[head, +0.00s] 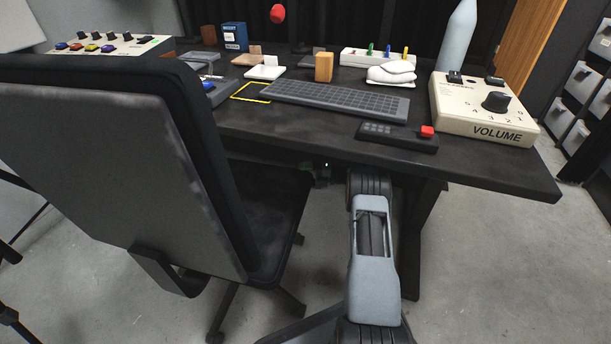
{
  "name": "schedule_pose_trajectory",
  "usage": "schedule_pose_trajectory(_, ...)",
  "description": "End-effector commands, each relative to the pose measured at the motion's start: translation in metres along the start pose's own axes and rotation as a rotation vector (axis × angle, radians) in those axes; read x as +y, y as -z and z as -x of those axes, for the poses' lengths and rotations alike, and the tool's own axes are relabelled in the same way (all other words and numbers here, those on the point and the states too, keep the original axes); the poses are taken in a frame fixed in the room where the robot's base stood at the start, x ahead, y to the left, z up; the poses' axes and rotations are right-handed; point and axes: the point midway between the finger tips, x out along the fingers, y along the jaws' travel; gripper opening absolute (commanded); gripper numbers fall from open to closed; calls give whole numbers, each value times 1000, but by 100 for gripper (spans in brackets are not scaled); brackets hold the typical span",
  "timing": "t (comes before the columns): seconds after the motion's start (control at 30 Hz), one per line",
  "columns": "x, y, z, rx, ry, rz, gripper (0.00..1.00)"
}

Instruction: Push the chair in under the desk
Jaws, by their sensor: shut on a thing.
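The chair (95,165) stands at the left, with its tall grey back nearest me. Its dark seat (268,205) reaches forward to the desk's front edge, and the seat's far end is in shadow below the top. The black desk (480,170) spans the view. My arm rises at the centre and bends in under the desk. My gripper (318,171) is small and dark there, at the far right edge of the seat, and is shut on the chair. Its fingertips are mostly hidden in shadow.
A desk leg (420,235) stands just right of my arm. The chair's wheeled base (235,305) is on the grey floor. On the desk are a keyboard (335,100), a volume box (482,110) and a remote (397,135). Floor at the right is clear.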

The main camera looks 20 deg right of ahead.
Motion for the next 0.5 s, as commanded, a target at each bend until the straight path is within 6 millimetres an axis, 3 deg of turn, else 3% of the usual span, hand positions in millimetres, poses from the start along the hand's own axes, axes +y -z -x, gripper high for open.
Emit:
schedule_pose_trajectory(0.37,1,0,-6,6,0,3,0)
schedule_pose_trajectory(0.4,1,0,-7,6,0,3,73)
schedule_pose_trajectory(0.5,1,1,-7,9,0,3,82)
